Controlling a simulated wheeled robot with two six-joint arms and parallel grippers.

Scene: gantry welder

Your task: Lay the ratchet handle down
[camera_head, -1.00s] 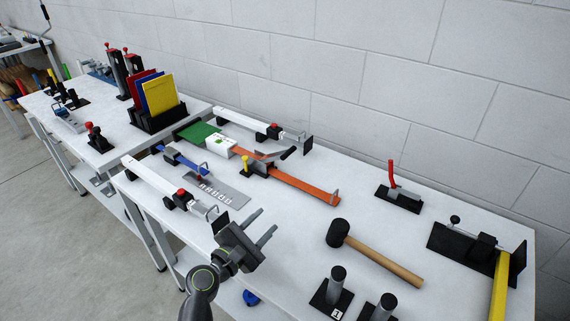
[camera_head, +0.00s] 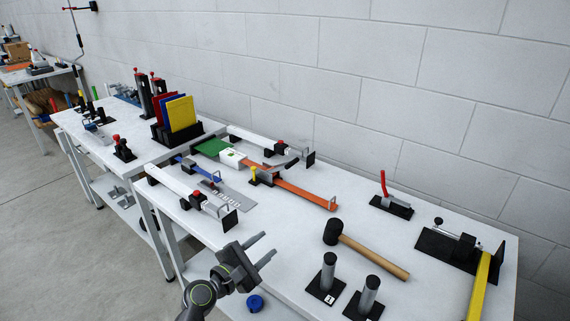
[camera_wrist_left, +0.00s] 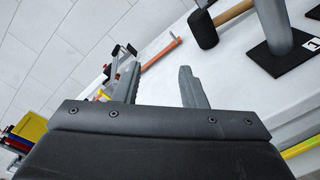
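The ratchet (camera_head: 264,174) sits on an orange strap (camera_head: 305,194) across the white table. Its grey and black handle (camera_head: 284,166) sticks up at a slant, toward the right and the wall. A yellow-topped piece (camera_head: 253,173) stands at the ratchet's left side. My left gripper (camera_head: 270,249) is open and empty near the table's front edge, well short of the ratchet. In the left wrist view its two fingers are spread (camera_wrist_left: 160,70), with the orange strap (camera_wrist_left: 161,52) beyond them. My right gripper is in neither view.
A black-headed mallet (camera_head: 365,250) and two grey posts on black bases (camera_head: 327,274) lie right of the gripper. White bar clamps (camera_head: 187,187) flank the strap. A red-handled clamp (camera_head: 391,202) stands at the back. Clear tabletop lies between gripper and strap.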

